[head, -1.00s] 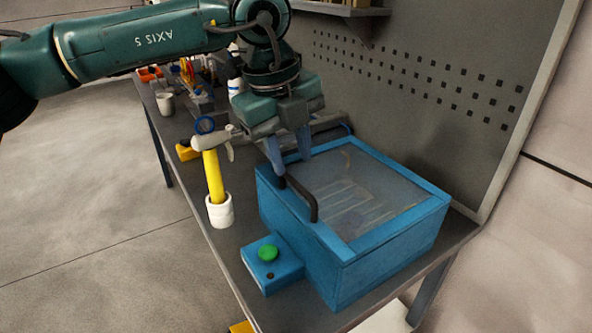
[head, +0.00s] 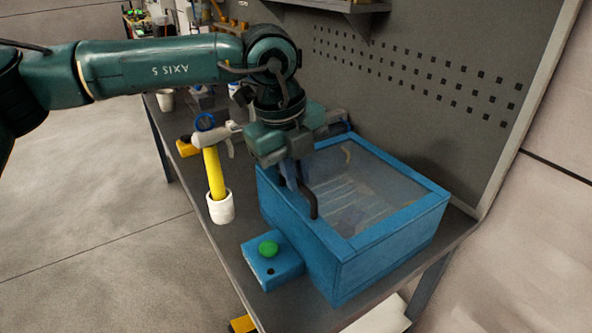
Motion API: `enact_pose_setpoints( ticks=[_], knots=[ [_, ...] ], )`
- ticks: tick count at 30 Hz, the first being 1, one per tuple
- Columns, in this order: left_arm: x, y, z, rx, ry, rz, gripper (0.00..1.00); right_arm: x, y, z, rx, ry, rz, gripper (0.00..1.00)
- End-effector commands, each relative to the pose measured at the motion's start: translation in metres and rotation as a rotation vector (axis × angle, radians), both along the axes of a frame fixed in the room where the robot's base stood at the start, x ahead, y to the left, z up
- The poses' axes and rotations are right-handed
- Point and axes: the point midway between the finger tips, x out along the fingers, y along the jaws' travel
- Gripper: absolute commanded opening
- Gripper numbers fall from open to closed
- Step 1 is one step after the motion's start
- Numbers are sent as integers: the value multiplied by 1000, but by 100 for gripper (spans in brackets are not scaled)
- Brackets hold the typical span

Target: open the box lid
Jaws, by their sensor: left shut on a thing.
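The blue box (head: 385,263) stands on the workbench with its lid (head: 408,226) down. The lid has a blue frame around a clear pane, and some shapes show dimly through it. A dark bar handle (head: 313,204) is on the lid's near left edge. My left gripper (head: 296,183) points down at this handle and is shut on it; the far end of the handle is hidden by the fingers. My right gripper is not in view.
A small blue box with a green button (head: 268,249) sits in front of the box. A hammer with a yellow handle (head: 214,172) stands in a white cup (head: 221,208) to the left. A perforated panel (head: 420,75) rises behind.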

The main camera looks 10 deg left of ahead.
Motion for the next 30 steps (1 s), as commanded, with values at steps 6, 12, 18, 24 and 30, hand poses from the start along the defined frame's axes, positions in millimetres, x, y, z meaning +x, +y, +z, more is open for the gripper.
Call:
enact_pose_setpoints(
  ticks=[6,12,18,24,30],
  knots=[
    [0,0,0,1,1,0,0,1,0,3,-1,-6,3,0],
    [0,0,0,1,1,0,0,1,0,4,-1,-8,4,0],
    [0,0,3,1,-1,0,0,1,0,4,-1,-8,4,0],
    [4,-3,19,-2,-2,0,0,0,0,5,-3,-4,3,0],
    [12,-9,52,-4,-5,1,0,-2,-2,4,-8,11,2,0]
  ],
)
